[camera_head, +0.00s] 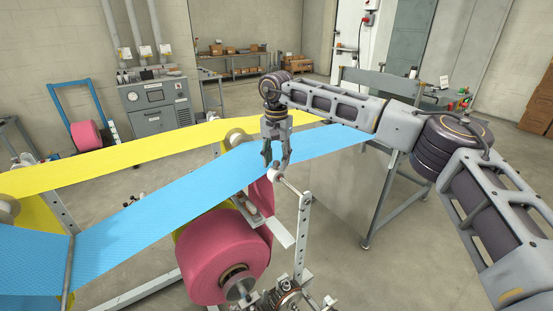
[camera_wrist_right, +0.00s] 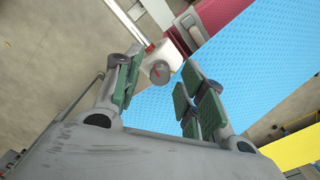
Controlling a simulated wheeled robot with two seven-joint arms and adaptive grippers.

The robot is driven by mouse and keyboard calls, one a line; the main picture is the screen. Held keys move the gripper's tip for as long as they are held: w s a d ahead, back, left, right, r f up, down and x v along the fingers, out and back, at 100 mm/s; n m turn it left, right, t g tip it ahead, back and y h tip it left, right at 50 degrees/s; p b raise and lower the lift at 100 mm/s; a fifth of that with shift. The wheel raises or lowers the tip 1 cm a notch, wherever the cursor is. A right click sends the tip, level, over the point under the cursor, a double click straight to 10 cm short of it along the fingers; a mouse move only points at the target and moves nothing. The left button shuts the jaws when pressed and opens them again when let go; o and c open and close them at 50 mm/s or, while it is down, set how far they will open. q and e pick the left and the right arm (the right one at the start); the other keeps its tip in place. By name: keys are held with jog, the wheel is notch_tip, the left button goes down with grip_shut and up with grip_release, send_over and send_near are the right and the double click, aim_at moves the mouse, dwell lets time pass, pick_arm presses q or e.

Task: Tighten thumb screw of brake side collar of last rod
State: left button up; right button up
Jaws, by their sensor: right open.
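A thin rod (camera_head: 292,187) runs from the upright perforated post toward my right gripper (camera_head: 276,163). A pale collar (camera_head: 274,175) sits on it just below the fingers. In the right wrist view the collar (camera_wrist_right: 166,54) is a white block with a round grey thumb screw (camera_wrist_right: 158,72) that bears a red mark. My right gripper (camera_wrist_right: 162,80) is open, its green-padded fingers on either side of the screw, with visible gaps. Whether the fingertips reach down to the screw's depth is hard to tell. My left gripper is not in view.
A large pink roll (camera_head: 217,255) sits on a spindle below. A blue web (camera_head: 150,215) and a yellow web (camera_head: 110,163) stretch across the frame close to the gripper. The perforated post (camera_head: 302,240) stands right of the collar. Open floor lies in front at right.

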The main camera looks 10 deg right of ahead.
grip_shut()
jog(key=shift+m, duration=0.5)
jog(key=m, duration=1.4)
jog(key=shift+m, duration=0.4)
jog(key=m, duration=0.3)
jog(key=shift+m, duration=0.4)
jog(key=m, duration=0.6)
jog(key=shift+m+b, duration=0.3)
jog(key=shift+b, duration=0.05)
